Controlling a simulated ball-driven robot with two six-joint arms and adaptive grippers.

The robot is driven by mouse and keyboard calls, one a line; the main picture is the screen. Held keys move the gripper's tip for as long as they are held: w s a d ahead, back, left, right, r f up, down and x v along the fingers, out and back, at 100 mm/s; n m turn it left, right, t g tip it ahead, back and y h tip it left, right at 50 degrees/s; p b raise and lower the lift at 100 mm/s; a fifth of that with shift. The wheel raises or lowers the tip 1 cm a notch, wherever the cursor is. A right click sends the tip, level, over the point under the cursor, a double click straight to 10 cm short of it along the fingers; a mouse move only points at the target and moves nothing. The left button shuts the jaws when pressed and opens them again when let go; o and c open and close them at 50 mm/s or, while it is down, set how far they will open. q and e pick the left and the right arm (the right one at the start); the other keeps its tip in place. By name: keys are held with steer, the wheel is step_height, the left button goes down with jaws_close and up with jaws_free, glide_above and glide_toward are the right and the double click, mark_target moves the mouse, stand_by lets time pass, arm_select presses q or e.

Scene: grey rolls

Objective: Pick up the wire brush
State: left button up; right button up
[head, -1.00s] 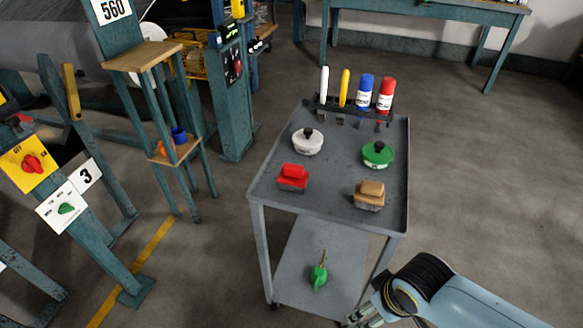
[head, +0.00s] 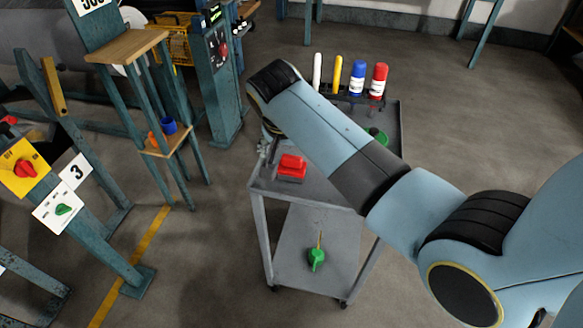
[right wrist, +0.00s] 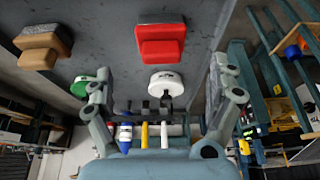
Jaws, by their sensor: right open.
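A red-backed block brush (head: 291,168) lies on the trolley's top near its front left; its underside is grey. A tan-backed block brush (right wrist: 42,45) with a dark underside shows in the right wrist view, but my right arm hides it in the head view. I cannot tell for sure which is the wire brush. My right gripper (head: 265,148) is open and empty, over the trolley's left side. In the right wrist view, the red brush (right wrist: 160,42) appears ahead, between the lines of my open fingers (right wrist: 162,72), apart from them. My left gripper is not in view.
The grey trolley (head: 325,190) also carries a white round tin (right wrist: 166,83), a green one (head: 377,136), and a back rack with markers and a blue (head: 358,78) and a red bottle (head: 379,80). A green item (head: 316,259) lies on its lower shelf. A teal stand (head: 128,46) is left.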

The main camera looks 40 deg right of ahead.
mark_target(291, 157)
steer(key=x, duration=0.6)
steer(key=shift+w+f+b, duration=0.1)
steer(key=shift+f+b, duration=0.15)
steer(key=shift+b, duration=0.1)
steer(key=shift+a, duration=0.1)
steer(key=c, duration=1.5)
steer(key=shift+o, duration=0.2)
steer(key=shift+r, duration=0.55)
steer(key=r, duration=0.2)
steer(key=s+r+p, duration=0.1)
steer(key=shift+d+r, duration=0.4)
steer(key=s+d+r, duration=0.5)
steer(key=s+r, duration=0.1)
steer(key=s, duration=0.2)
steer(key=shift+s+d+p, duration=0.35)
steer(key=shift+d+p, duration=0.05)
